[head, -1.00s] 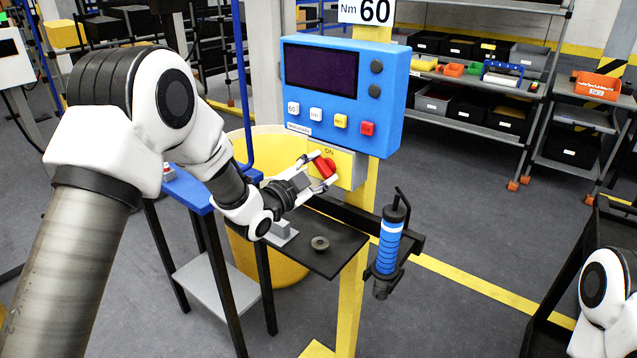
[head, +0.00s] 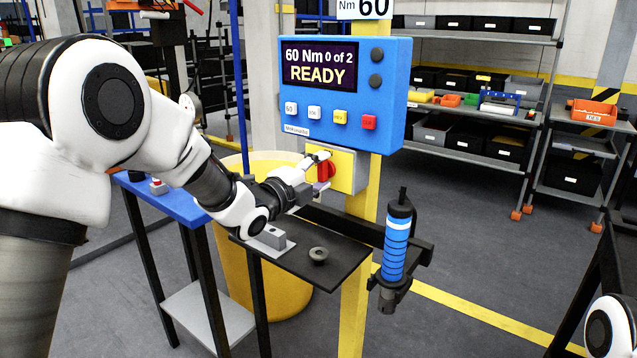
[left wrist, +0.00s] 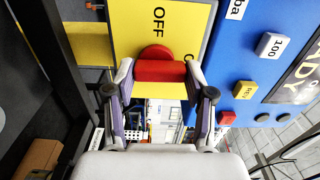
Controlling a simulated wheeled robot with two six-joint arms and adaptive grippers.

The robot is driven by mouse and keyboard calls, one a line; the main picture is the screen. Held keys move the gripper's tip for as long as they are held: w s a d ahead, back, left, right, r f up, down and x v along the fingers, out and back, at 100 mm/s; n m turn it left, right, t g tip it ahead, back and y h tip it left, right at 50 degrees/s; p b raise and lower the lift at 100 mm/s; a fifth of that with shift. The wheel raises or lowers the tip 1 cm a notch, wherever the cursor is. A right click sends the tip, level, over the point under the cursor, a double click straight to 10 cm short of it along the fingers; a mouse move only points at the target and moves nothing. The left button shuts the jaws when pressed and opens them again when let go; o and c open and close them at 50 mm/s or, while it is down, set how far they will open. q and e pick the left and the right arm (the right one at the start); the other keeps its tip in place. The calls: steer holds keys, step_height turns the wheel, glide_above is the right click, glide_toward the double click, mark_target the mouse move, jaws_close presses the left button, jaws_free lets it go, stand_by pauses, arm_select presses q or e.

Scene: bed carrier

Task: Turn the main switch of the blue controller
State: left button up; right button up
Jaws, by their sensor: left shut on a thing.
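The blue controller (head: 340,85) is mounted on a yellow post. Its screen (head: 319,66) is lit and reads "60 Nm 0 of 2 READY". Below it is a yellow switch plate (head: 346,178) with the red main switch (head: 327,170), whose handle stands about upright in the head view. My left gripper (head: 319,172) is shut on the handle, one finger on each side. In the left wrist view the red switch (left wrist: 158,69) sits between the fingertips, with "OFF" on the plate (left wrist: 175,40) beside it. My right gripper is out of frame; only part of that arm shows at bottom right.
A blue-handled tool (head: 396,245) hangs in a holder right of the post. A small black shelf (head: 325,268) with a round grey part (head: 318,255) lies below the switch. A yellow bin (head: 275,280) stands behind.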

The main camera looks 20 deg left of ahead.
arm_select(q)
steer(key=shift+m, duration=0.3)
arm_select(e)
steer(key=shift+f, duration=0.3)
arm_select(q)
steer(key=o, duration=1.2)
steer(key=shift+d, duration=0.15)
steer(key=shift+c, duration=0.2)
steer(key=shift+s+a, duration=0.25)
steer(key=shift+s, duration=0.1)
steer(key=v, duration=1.1)
steer(key=shift+s, duration=0.15)
